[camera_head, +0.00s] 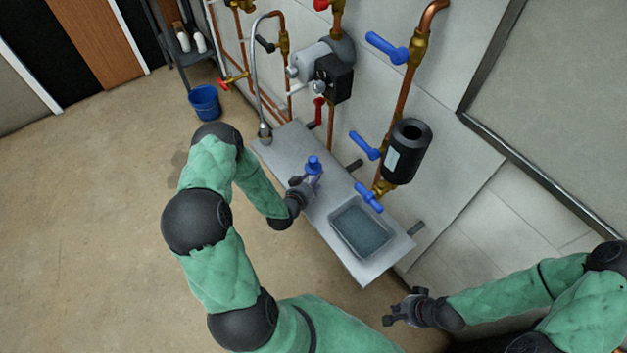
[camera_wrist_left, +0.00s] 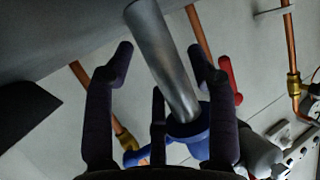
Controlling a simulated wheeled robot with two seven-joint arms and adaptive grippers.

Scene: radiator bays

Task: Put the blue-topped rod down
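The blue-topped rod (camera_head: 313,166) is over the grey counter (camera_head: 277,152), left of the sink basin, its blue top uppermost. In the left wrist view its grey metal shaft (camera_wrist_left: 165,60) shows between my left gripper's fingers, with blue behind it. My left gripper (camera_head: 303,188) is at the rod. In the left wrist view its dark fingers (camera_wrist_left: 160,60) are spread, with a gap visible on each side of the shaft. Whether the rod's foot touches the counter is hidden. My right gripper (camera_head: 392,310) is open and empty, right of and in front of the counter.
The sink basin (camera_head: 334,217) is set in the counter's right part. A curved tap (camera_head: 265,132) stands at its left end. Copper pipes, blue-handled valves (camera_head: 388,47), a pump (camera_head: 330,68) and a black cylinder (camera_head: 407,152) are on the wall behind. A blue bucket (camera_head: 204,102) stands on the floor.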

